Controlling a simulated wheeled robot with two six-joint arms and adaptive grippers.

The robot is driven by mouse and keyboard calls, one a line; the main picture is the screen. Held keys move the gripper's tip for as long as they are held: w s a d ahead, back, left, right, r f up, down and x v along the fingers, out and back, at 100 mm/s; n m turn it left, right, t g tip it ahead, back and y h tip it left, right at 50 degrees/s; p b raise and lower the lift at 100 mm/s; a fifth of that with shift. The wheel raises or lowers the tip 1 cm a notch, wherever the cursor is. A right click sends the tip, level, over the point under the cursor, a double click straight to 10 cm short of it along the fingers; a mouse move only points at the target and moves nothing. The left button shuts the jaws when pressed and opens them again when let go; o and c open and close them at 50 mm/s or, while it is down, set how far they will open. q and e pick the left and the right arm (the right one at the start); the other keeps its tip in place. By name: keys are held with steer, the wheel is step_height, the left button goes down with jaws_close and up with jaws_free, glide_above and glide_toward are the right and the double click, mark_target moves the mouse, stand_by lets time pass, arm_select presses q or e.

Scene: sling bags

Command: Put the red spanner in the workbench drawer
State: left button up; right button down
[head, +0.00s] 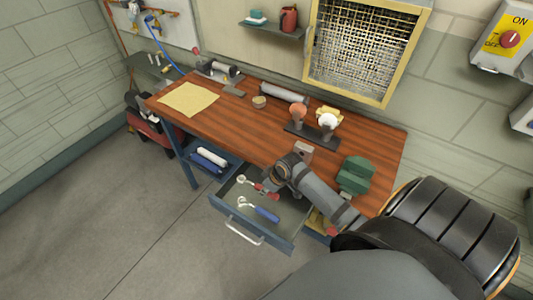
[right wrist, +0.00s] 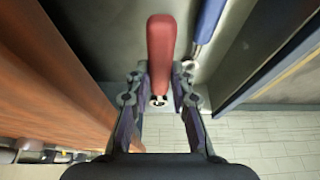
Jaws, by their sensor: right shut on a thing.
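The red spanner (head: 262,188) has a silver head and a red handle. It is over or in the open workbench drawer (head: 273,240); I cannot tell whether it touches the floor of it. My right gripper (head: 272,187) is shut on its red handle. In the right wrist view the red handle (right wrist: 160,50) sits between the two fingers of my right gripper (right wrist: 160,78). A blue-handled spanner (head: 266,214) lies in the drawer beside it, and its blue handle (right wrist: 209,20) shows in the right wrist view. My left gripper is not in view.
The wooden workbench (head: 225,108) holds a yellow cloth (head: 189,99), a stand with round knobs (head: 312,133) and a green block-like object (head: 355,175). A lower shelf (head: 222,172) beside the drawer holds rolls. The floor in front is clear.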

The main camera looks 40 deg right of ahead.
mark_target(265, 199)
steer(key=f, duration=0.5)
steer(key=shift+w+d, duration=0.15)
steer(key=shift+w, duration=0.15)
steer(key=shift+f, duration=0.25)
steer(key=shift+d+f, duration=0.1)
steer(key=shift+f, duration=0.05)
steer(key=c, duration=1.2)
jaws_free()
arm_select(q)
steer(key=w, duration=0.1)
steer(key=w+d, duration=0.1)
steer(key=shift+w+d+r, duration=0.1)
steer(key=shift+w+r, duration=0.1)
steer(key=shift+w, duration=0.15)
arm_select(e)
steer(key=shift+o, duration=0.2)
